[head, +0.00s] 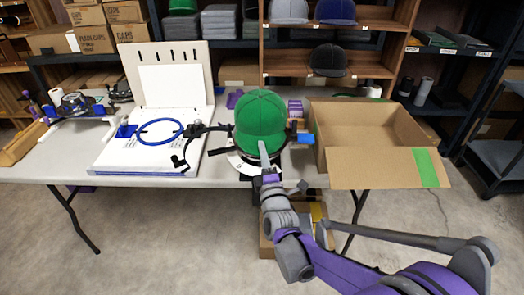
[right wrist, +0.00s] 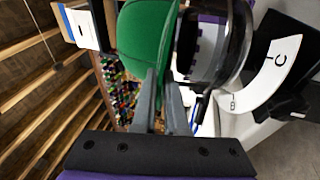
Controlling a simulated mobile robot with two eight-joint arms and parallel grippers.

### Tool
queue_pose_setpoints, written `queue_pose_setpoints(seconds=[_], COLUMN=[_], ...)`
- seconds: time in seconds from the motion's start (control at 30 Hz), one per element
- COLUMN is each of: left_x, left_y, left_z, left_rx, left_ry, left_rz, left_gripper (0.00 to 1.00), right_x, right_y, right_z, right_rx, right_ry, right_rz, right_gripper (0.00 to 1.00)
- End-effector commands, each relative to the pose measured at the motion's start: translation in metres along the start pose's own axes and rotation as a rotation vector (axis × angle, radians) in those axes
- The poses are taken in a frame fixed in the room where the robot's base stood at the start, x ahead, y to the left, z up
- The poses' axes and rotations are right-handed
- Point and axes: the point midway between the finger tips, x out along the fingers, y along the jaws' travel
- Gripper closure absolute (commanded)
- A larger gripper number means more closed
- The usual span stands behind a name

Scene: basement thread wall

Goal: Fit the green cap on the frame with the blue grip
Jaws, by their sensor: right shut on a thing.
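The green cap (head: 262,115) is upright, crown up, over the round frame at the table's front edge. My right gripper (head: 265,163) is shut on its brim, coming from the front. In the right wrist view the cap (right wrist: 146,38) lies beside the frame's dark metal band (right wrist: 236,45), its edge close to it; I cannot tell whether it touches or sits over the band. The fingers (right wrist: 160,100) show there too. A blue grip (head: 306,138) sticks out at the frame's right in the head view. The cap hides most of the frame. My left gripper is out of view.
An open cardboard box (head: 371,135) stands right of the frame. A white board (head: 140,151) with a blue hoop (head: 160,132) lies left, with a black strap arm (head: 196,131) near the cap. Shelves with other caps (head: 329,60) stand behind.

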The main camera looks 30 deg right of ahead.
Motion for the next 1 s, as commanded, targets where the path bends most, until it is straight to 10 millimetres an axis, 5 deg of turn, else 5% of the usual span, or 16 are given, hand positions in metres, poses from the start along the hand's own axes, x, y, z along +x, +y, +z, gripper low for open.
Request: queue_pose_setpoints(seconds=[1.0], left_x=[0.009], left_y=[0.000], left_z=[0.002], left_rx=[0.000], left_ry=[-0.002], left_rz=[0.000], left_gripper=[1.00], right_x=[0.000], right_y=[-0.010], right_z=[0.000], right_rx=[0.000], right_ry=[0.000], right_rz=[0.000], right_gripper=[1.00])
